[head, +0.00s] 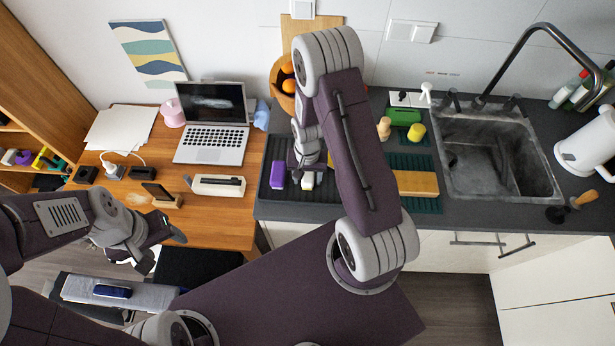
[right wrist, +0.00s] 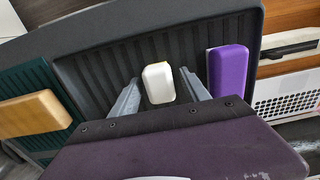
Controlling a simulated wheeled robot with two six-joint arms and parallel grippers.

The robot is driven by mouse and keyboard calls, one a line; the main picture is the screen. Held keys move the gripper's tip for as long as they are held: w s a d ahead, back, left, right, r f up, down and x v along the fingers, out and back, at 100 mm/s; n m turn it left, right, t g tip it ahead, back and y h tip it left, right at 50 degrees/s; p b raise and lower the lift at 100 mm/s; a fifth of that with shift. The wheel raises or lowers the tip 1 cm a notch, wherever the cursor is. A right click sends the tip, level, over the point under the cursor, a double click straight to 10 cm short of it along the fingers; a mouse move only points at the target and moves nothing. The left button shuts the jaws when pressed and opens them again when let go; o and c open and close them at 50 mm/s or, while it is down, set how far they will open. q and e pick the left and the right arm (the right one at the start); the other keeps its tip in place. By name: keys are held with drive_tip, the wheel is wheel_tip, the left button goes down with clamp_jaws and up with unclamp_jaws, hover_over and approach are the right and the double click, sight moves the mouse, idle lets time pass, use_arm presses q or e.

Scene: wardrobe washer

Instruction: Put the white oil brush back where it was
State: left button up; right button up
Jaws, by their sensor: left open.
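My right gripper (head: 307,178) points down over the dark ribbed tray at the counter's left end. In the right wrist view its two fingers (right wrist: 160,76) stand apart, on either side of a small white block-shaped thing (right wrist: 158,83) with a thin yellow edge. Narrow gaps show between it and the fingers. It is partly visible under the gripper in the head view (head: 308,182). I cannot tell whether this is the white oil brush; no other clear white brush shows. My left gripper (head: 160,248) is open and empty, low in front of the wooden desk.
A purple block (head: 278,175) lies beside the gripper on the dark tray (right wrist: 95,70). A wooden block (head: 416,183) lies on a green ribbed mat (head: 425,205). The sink (head: 490,155) is at right. A laptop (head: 211,125) and a white case (head: 218,185) occupy the desk.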

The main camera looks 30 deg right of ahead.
sight(307, 177)
drive_tip(key=shift+w, duration=0.1)
drive_tip(key=shift+r, duration=0.55)
wheel_tip(307, 177, up, 11)
drive_tip(key=b, duration=0.1)
drive_tip(key=s+a+r+n+t, duration=0.1)
drive_tip(key=s+a+r+n, duration=0.2)
drive_tip(key=s+a+n, duration=0.45)
wheel_tip(307, 177, down, 6)
drive_tip(key=d+m+b, duration=0.1)
drive_tip(key=d+b, duration=0.1)
drive_tip(key=b, duration=0.3)
drive_tip(key=shift+s+d+r+b, duration=0.25)
drive_tip(key=shift+s+d+b, duration=0.1)
drive_tip(key=shift+s, duration=0.1)
